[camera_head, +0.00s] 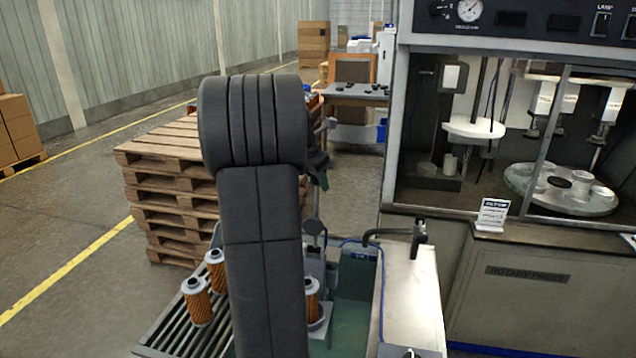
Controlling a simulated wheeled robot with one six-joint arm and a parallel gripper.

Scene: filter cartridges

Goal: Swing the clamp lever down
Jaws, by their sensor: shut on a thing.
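My dark arm fills the middle of the view and hides most of the work spot behind it. Only a small dark part of my gripper end (319,164) shows past the arm's right edge. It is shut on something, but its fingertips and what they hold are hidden. A grey fixture (315,243) with a round dark disc stands below it, partly behind my arm. I cannot make out the clamp lever there. An orange filter cartridge (312,298) stands upright at the fixture's foot, its left side hidden by my arm.
Two orange cartridges (198,303) stand on a roller conveyor (165,335) at the left. A black bent bar (390,234) stands over a pale counter (412,300) at right. A rotary press cabinet (520,290) blocks the right side. Stacked pallets (165,190) stand behind at left.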

